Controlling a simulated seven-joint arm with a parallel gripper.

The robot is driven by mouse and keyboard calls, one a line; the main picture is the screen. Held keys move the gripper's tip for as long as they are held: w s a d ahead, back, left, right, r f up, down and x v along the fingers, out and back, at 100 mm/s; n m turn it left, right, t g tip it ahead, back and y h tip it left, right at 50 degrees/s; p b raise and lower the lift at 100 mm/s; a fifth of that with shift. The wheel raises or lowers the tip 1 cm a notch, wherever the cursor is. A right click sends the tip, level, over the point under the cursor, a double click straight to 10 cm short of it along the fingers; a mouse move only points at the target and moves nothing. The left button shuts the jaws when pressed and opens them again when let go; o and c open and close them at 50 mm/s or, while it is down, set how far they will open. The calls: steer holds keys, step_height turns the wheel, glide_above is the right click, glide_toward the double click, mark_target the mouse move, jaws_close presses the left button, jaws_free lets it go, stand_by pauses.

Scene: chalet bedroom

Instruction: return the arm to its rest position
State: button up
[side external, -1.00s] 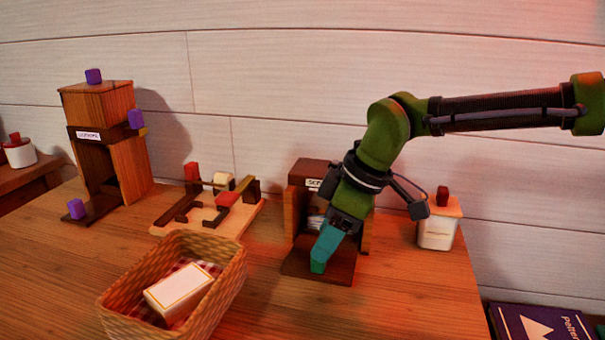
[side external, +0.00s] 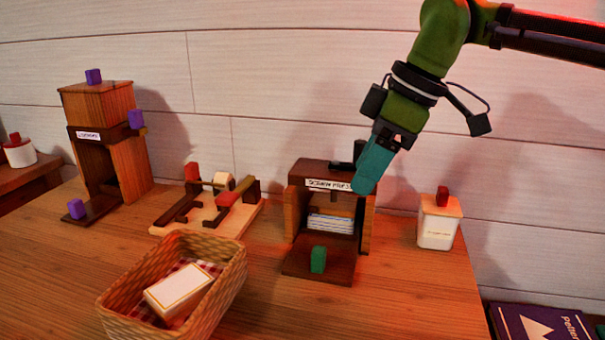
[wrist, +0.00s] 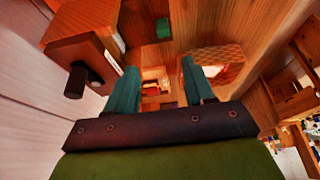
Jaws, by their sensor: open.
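My gripper (side external: 366,180) is teal-fingered on a green arm. In the side external view it is raised in the air, overlapping the upper right front of a small dark wooden cabinet (side external: 308,170). In the wrist view my gripper (wrist: 160,85) has its two teal fingers spread apart with nothing between them. The cabinet's front flap (side external: 300,265) lies down on the table, with a green knob (side external: 318,259) standing on it. Folded or stacked items (side external: 331,222) show inside the cabinet.
A wicker basket (side external: 230,285) holding a white box (side external: 180,289) stands at the front. A wooden latch board (side external: 240,222) and a tall cabinet (side external: 128,165) stand to the left. A white jar (side external: 437,228) is right of the small cabinet. The table's front right is clear.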

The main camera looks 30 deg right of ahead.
steer(key=s+d+f+m+t, duration=0.1)
steer(key=s+d+f+m, duration=0.2)
steer(key=d+f+m, duration=0.1)
steer(key=s+d+f+m+t, duration=0.1)
steer(key=s+d+f+m, duration=0.3)
steer(key=d+f, duration=0.1)
steer(key=s+d+f+m+t+h, duration=0.1)
steer(key=s+d+f+m, duration=0.3)
steer(key=d, duration=0.1)
steer(key=shift+f+m, duration=0.2)
steer(key=shift+m, duration=0.2)
steer(key=shift+s+d+t, duration=0.2)
steer(key=shift+s+t, duration=0.1)
steer(key=shift+d+r, duration=0.2)
steer(key=shift+r, duration=0.05)
